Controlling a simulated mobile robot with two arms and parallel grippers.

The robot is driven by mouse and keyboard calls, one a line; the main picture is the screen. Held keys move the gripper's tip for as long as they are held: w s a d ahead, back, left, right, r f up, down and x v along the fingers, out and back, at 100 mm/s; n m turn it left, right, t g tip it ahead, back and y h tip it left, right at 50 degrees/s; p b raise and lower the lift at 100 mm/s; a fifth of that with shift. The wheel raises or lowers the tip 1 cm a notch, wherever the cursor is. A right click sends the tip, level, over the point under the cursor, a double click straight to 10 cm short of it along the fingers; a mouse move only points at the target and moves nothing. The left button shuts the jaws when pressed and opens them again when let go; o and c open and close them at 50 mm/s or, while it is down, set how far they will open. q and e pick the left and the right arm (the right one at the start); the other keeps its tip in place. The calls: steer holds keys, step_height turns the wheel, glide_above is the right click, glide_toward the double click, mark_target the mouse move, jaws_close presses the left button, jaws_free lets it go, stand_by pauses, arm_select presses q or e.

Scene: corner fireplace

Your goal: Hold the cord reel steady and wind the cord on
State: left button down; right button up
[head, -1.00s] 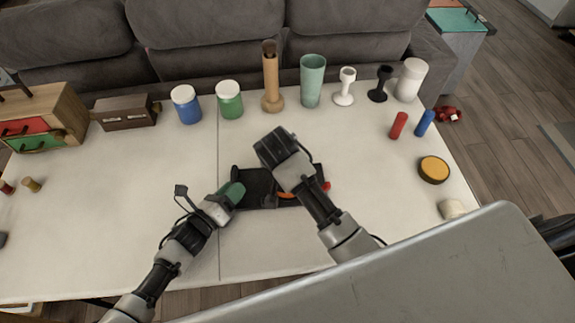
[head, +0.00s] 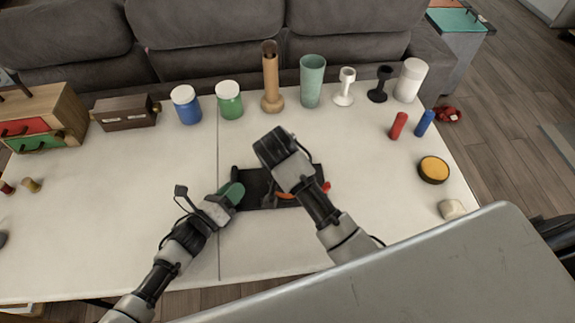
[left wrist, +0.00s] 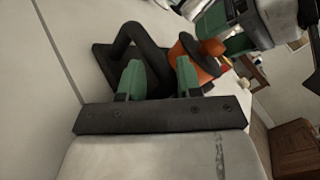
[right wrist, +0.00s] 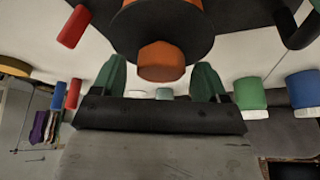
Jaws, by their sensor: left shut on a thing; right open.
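The cord reel has a black base (head: 250,204) and lies mid-table, with orange parts partly hidden under my right arm. In the left wrist view its orange drum (left wrist: 182,62) and black bent handle (left wrist: 125,42) show. My left gripper (head: 235,192) is at the reel's left side, its green fingers (left wrist: 158,75) shut on the black handle. My right gripper (right wrist: 160,80) is open, with the reel's orange knob (right wrist: 160,62) between or just beyond its fingertips; contact cannot be told. In the head view its fingers are hidden. I cannot make out the cord.
Blue (head: 187,106) and green (head: 229,101) jars, a wooden vase (head: 271,85), a teal cup (head: 312,82) and other items line the table's back edge. Red (head: 398,126) and blue cylinders (head: 424,124) and a yellow disc (head: 433,169) stand at right.

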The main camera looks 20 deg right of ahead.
arm_select(q)
steer(key=shift+f, duration=0.15)
arm_select(e)
steer(key=v, duration=0.7)
steer(key=shift+r, duration=0.1)
arm_select(q)
steer(key=c, duration=0.8)
jaws_free()
steer(key=shift+o, duration=0.6)
arm_select(e)
steer(key=shift+s, duration=0.1)
arm_select(q)
steer(key=shift+o, duration=0.3)
